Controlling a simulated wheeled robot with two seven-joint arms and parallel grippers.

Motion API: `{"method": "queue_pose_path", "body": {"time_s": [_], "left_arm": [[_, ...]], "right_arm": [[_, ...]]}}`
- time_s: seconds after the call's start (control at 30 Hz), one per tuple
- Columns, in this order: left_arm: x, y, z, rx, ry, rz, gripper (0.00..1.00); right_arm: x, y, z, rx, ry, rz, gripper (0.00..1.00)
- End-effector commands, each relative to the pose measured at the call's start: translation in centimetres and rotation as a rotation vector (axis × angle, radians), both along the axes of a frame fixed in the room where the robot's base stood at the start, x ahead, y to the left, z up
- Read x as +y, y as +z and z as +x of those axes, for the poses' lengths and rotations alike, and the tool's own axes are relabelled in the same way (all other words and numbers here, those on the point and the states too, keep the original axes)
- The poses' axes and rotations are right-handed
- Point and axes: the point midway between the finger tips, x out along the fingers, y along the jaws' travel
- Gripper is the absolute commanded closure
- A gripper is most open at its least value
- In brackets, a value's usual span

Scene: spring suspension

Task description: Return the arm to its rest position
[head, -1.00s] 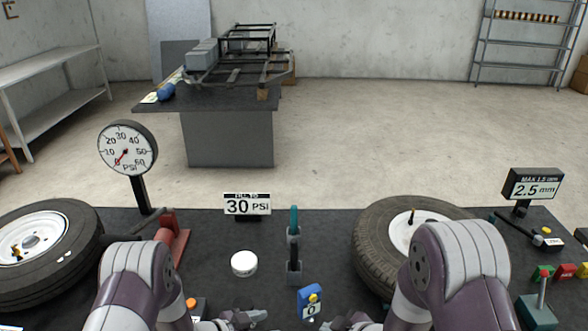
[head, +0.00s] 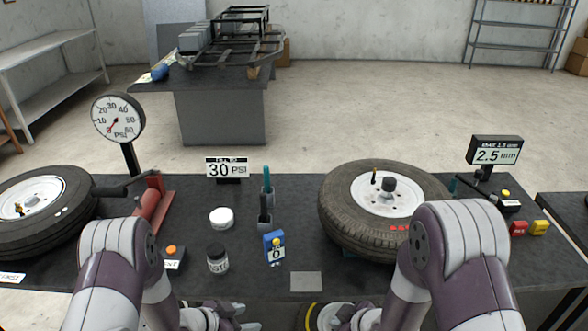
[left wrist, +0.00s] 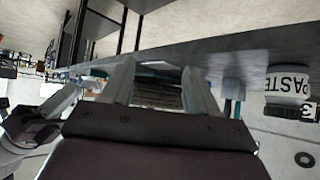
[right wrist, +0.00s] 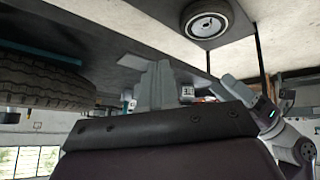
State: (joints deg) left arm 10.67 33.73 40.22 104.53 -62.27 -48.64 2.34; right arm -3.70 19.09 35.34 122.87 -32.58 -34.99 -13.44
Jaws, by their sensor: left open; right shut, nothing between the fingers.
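My left gripper (head: 236,318) is low at the table's front edge in the head view. In the left wrist view its two fingers (left wrist: 160,85) stand apart with nothing held between them. My right gripper (head: 345,322) is at the bottom of the head view, partly hidden by my arm. In the right wrist view its fingers (right wrist: 157,85) are together and empty. Both grippers are in front of the table (head: 328,283), apart from the objects on it.
Tires lie at left (head: 48,225) and right (head: 335,215). A pressure gauge (head: 118,118), a white lid (head: 221,218), an open-looking paste jar (head: 217,260), a blue gauge box (head: 274,247) and a 2.5 mm display (head: 496,152) stand on the table.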

Motion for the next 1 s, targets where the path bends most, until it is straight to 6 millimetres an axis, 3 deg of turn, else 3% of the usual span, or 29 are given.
{"method": "queue_pose_path", "body": {"time_s": [0.13,0.23,0.33,0.43,0.53,0.63,0.7,0.77,1.0], "left_arm": [[3.4,-1.6,-1.2,0.137,0.139,0.149,0.41],[6.1,-1.3,-2.4,0.248,0.261,0.263,0.41],[8.7,0.2,-4.7,0.384,0.405,0.372,0.41],[10.3,3.6,-8.3,0.547,0.571,0.452,0.41],[9.7,8.0,-12.8,0.712,0.723,0.463,0.41],[7.6,12.2,-16.2,0.798,0.817,0.4,0.41],[6.5,14.5,-16.1,0.748,0.833,0.345,0.41],[6.1,15.4,-15.5,0.702,0.823,0.332,0.41],[5.9,15.8,-15.2,0.684,0.813,0.33,0.41]], "right_arm": [[-2.3,-0.8,-1.9,0.139,-0.115,-0.067,1.0],[-4.1,-0.5,-3.5,0.242,-0.224,-0.115,1.0],[-6.0,0.7,-5.5,0.353,-0.36,-0.156,1.0],[-7.5,2.8,-8.2,0.476,-0.522,-0.18,1.0],[-8.2,5.8,-11.0,0.588,-0.686,-0.167,1.0],[-8.0,8.9,-12.8,0.637,-0.796,-0.115,1.0],[-7.9,10.6,-12.3,0.595,-0.822,-0.071,1.0],[-8.0,11.2,-11.8,0.565,-0.823,-0.058,1.0],[-8.1,11.4,-11.6,0.555,-0.822,-0.055,1.0]]}}
